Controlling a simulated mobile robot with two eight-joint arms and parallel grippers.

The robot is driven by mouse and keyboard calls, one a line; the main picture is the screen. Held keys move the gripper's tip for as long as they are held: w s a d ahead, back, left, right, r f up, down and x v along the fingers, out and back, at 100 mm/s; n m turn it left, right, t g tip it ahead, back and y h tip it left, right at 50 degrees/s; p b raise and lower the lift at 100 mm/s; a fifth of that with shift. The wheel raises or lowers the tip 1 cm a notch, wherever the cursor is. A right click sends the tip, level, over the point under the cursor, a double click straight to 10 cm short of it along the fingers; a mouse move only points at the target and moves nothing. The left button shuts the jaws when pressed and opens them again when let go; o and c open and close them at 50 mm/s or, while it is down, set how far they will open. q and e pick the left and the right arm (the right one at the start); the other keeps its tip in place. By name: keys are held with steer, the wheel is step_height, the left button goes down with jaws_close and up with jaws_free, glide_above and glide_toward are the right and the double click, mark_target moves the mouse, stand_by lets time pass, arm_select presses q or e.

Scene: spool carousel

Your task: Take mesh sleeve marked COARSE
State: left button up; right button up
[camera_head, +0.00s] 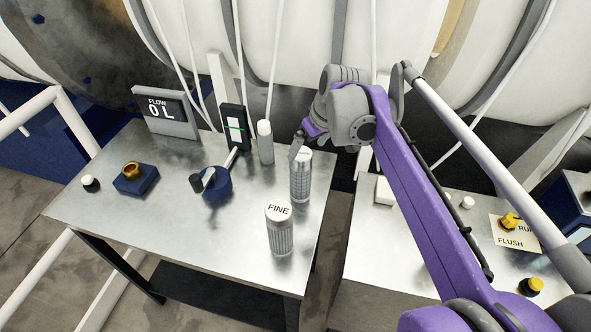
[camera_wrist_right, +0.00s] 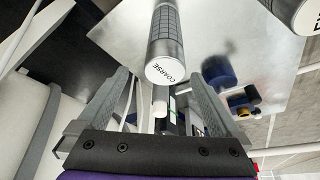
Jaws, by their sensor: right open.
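The sleeve marked COARSE (camera_wrist_right: 167,42), a silvery mesh cylinder with a white cap, shows its label in the right wrist view. In the head view the same COARSE sleeve (camera_head: 301,182) stands upright on the metal table, its cap partly covered by my gripper. My right gripper (camera_head: 299,145) is at its top. In the right wrist view the open fingers of the right gripper (camera_wrist_right: 160,78) are on either side of the cap; I cannot tell whether they touch it. A sleeve marked FINE (camera_head: 279,232) stands upright nearer the front. My left gripper is not in view.
Behind the COARSE sleeve stands a grey-white cylinder (camera_head: 265,142). Left of it are a blue valve with a lever (camera_head: 217,184), a flow display (camera_head: 166,112) and a blue block with a brass ring (camera_head: 135,178). The table's front left (camera_head: 170,225) is clear.

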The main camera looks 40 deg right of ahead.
mark_target(301, 164)
step_height(301, 164, down, 2)
steer(key=shift+w+f, duration=0.1)
steer(key=shift+a+x, duration=0.15)
steer(key=shift+x, duration=1.35)
steer(key=shift+a+x, duration=0.15)
steer(key=shift+x, duration=1.35)
steer(key=shift+s, duration=0.2)
steer(key=c, duration=1.4)
